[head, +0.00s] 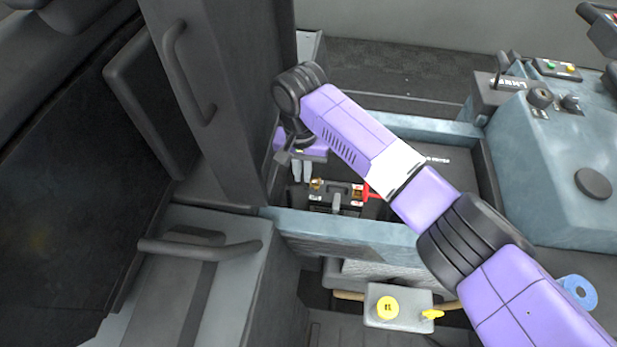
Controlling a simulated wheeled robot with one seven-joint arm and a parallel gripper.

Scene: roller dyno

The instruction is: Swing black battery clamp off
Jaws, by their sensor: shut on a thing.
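My gripper (302,179) reaches down into the battery bay at the left end of the battery. Its two pale fingers are close together, shut on the black battery clamp. The clamp is dark against the dark bay, so its outline and angle cannot be made out. A bare brass-coloured terminal (316,184) shows just right of the fingertips, and the clamp looks to be beside it. The black battery (338,203) has a carry handle on top. A red clamp (371,192) sits at its right end.
A blue-grey frame rail (350,226) runs in front of the bay. A dark upright post (235,95) stands close left of my gripper. A box with a yellow knob (387,309) and yellow key-like handle (432,314) is in front. A control console (560,150) stands at right.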

